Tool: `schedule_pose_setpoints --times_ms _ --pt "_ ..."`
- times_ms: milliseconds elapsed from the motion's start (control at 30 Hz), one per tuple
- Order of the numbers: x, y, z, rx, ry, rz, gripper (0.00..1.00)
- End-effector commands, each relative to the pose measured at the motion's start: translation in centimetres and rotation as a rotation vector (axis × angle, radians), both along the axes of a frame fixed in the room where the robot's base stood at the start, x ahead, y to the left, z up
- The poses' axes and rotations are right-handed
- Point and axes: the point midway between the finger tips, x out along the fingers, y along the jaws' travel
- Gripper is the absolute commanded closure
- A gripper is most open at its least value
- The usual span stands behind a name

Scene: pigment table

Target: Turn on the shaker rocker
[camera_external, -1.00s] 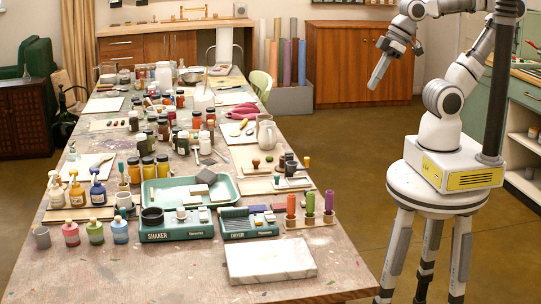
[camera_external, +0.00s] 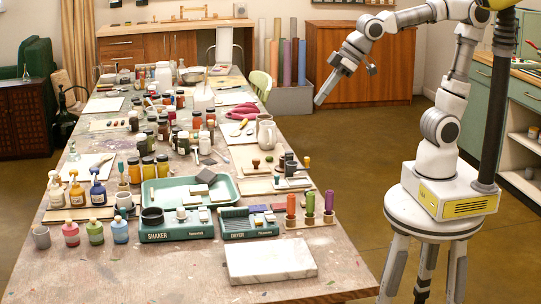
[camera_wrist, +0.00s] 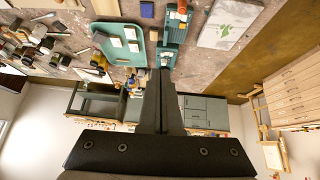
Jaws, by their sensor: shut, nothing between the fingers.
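The shaker (camera_external: 176,230) is a teal unit with its name on the front, at the near left part of the table. A black round cup (camera_external: 152,216) and small pale items stand on its top. A rocker switch is too small to make out. My gripper (camera_external: 319,101) is shut and empty, high in the air right of the table and well apart from the shaker. In the wrist view its fingers (camera_wrist: 160,72) are together, pointing towards the table. Teal units (camera_wrist: 172,32) show past the fingertips; I cannot tell which part is the shaker.
The teal dryer (camera_external: 249,229) stands right of the shaker, with a rack of coloured tubes (camera_external: 310,211) beyond it. A marble slab (camera_external: 270,261) lies in front. A teal tray (camera_external: 218,190) is behind. Bottles and jars crowd the left.

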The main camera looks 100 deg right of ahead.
Motion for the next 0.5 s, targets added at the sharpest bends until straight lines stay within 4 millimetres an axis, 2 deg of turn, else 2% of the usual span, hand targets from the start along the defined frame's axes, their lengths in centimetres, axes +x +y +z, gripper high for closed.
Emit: schedule_pose_setpoints --times_ms 33,267,500 --pt "1.8 0.0 -2.0 -0.006 -0.007 0.000 1.00" --pt "9.6 0.2 -6.1 -0.035 -0.062 0.001 1.00" --pt "17.3 0.9 -11.4 -0.070 -0.122 0.014 1.00"
